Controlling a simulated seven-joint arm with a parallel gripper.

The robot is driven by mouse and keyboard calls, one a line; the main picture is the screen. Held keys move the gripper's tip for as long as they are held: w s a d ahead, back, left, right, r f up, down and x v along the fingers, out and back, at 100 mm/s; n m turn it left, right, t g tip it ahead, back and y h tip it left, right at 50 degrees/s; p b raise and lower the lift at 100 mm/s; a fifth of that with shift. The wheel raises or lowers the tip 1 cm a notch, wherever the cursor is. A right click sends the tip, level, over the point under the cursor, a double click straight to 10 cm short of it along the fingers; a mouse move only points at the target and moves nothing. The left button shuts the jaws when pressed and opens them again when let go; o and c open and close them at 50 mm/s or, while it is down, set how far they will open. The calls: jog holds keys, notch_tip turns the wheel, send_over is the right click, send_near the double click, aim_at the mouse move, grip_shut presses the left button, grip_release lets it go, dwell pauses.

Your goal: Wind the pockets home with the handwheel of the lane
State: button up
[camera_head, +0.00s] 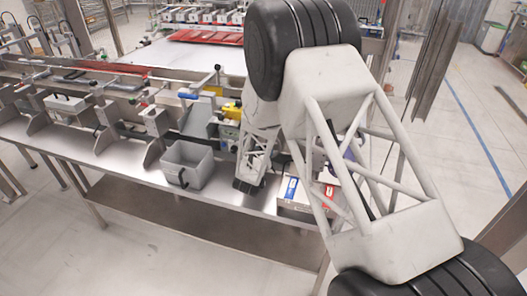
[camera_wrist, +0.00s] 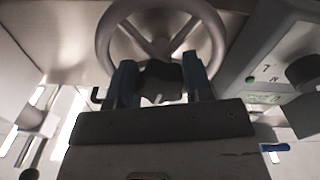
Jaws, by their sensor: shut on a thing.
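The grey handwheel (camera_wrist: 105,45), a round rim with spokes, fills the top middle of the wrist view. A dark knob (camera_wrist: 160,78) sits at its near side, between the two blue-grey fingers of my gripper (camera_wrist: 160,88). The fingers are shut on this knob, one on each side. How the knob joins the rim is hard to make out. In the head view my own arm covers much of the right middle, and I cannot make out the handwheel there. The pockets cannot be told apart clearly.
A grey panel (camera_wrist: 285,55) with a dark round knob stands right of the handwheel. In the head view, a grey open bin (camera_head: 188,177) sits on the steel bench (camera_head: 120,165) left of my arm. Small boxes (camera_head: 296,195) lie to its right. Lane fixtures line the bench's back.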

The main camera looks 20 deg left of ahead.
jog(key=shift+n, duration=1)
jog(key=o, duration=0.9)
jog(key=shift+s, duration=3.9)
